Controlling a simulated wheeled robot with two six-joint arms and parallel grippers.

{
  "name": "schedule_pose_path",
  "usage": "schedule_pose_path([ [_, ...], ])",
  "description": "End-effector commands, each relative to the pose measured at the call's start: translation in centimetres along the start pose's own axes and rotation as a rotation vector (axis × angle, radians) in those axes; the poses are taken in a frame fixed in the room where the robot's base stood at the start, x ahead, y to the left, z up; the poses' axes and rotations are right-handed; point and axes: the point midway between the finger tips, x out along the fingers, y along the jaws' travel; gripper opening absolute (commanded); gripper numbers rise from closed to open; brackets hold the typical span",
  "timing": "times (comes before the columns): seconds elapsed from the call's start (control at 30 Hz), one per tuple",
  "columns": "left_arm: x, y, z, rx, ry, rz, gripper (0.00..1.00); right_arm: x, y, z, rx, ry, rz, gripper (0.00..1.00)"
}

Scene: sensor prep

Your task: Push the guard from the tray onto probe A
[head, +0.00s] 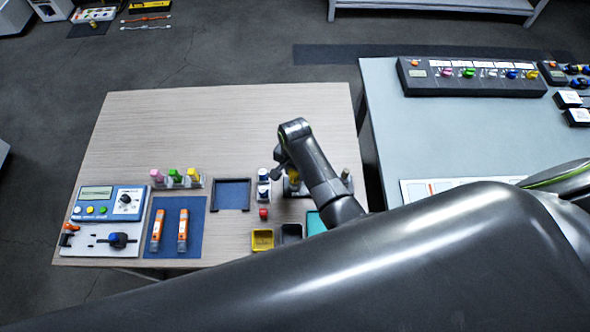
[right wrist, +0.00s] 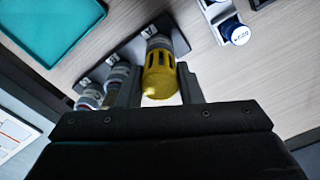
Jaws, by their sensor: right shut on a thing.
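The guard is a yellow slotted cap (right wrist: 161,78), seen large in the right wrist view. My right gripper (right wrist: 160,88) is shut on it, with a dark finger on each side. The guard lines up with a grey probe (right wrist: 157,42) standing in a dark rack (right wrist: 128,50); it covers that probe's near end, but I cannot tell how far on it sits. I cannot read which probe this is. In the head view, my right gripper (head: 290,170) is over the rack, partly hiding it and the guard. The teal tray (right wrist: 40,30) looks empty where visible. My left gripper is not in view.
Other probes (right wrist: 116,76) stand close beside my fingers in the rack. White-and-blue bottles (right wrist: 236,32) stand nearby. A yellow bin (head: 262,240), a blue mat (head: 203,232) with orange devices and a meter panel (head: 108,203) lie left. The table's back is clear.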

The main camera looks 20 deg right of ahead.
Motion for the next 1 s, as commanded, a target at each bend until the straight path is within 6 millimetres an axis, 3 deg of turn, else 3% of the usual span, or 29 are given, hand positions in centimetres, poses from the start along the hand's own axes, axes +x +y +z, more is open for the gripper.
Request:
schedule_pose_path([
  [0.1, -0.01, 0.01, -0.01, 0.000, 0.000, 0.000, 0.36, -0.05, -0.03, -0.05, 0.000, 0.001, -0.001, 0.18],
  [0.13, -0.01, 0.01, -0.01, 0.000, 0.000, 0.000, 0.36, -0.05, -0.03, -0.05, 0.000, 0.001, -0.001, 0.35],
  [0.3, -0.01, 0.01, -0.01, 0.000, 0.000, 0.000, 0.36, -0.05, -0.03, -0.04, 0.000, 0.001, -0.001, 0.58],
  [0.5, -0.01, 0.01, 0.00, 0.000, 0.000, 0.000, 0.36, -0.03, -0.02, -0.02, 0.000, 0.001, 0.000, 0.58],
  [0.6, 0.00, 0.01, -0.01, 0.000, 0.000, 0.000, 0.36, -0.03, -0.01, -0.02, 0.000, 0.001, 0.000, 0.69],
  [1.0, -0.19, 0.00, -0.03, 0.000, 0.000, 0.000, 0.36, -0.17, -0.01, -0.01, 0.000, 0.000, 0.000, 0.69],
])
